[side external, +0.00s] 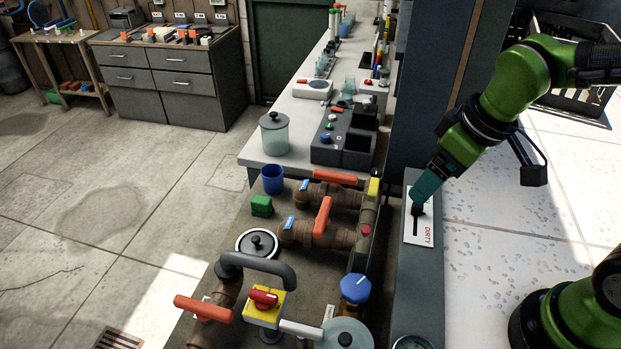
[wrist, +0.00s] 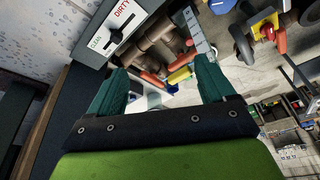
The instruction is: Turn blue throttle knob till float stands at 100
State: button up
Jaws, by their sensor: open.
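The blue throttle knob (side external: 355,288) with a white pointer mark sits at the front right of the pipework in the side view. A blue part at the top edge of the wrist view (wrist: 221,5) looks like the same knob. My gripper (side external: 419,204) is open and empty, well behind and to the right of the knob, over the black lever of a plate marked DIRTY (side external: 424,231). Its two teal fingers spread apart in the wrist view (wrist: 158,78). A pale strip with tick marks (wrist: 197,35) may be the float's scale; the float and its reading cannot be made out.
Orange-handled valves (side external: 322,216) and a yellow box with a red knob (side external: 264,306) crowd the pipework left of the blue knob. A curved dark handle (side external: 258,263) rises there. A grey-lidded jar (side external: 343,334) stands close in front of the knob.

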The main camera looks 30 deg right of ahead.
aim_at(356, 285)
jog(key=a+f+n+g, duration=0.1)
jog(key=a+n+g, duration=0.2)
jog(key=a+n, duration=1.3)
jog(key=f, duration=0.5)
jog(key=d+f+n, duration=0.1)
jog(key=f, duration=0.5)
jog(key=d+f+n, duration=0.1)
jog(key=f, duration=0.4)
jog(key=shift+s+d+f+h, duration=0.1)
jog(key=shift+s+f+h, duration=0.1)
jog(key=shift+h, duration=0.2)
jog(key=shift+c, duration=0.2)
jog(key=c, duration=1)
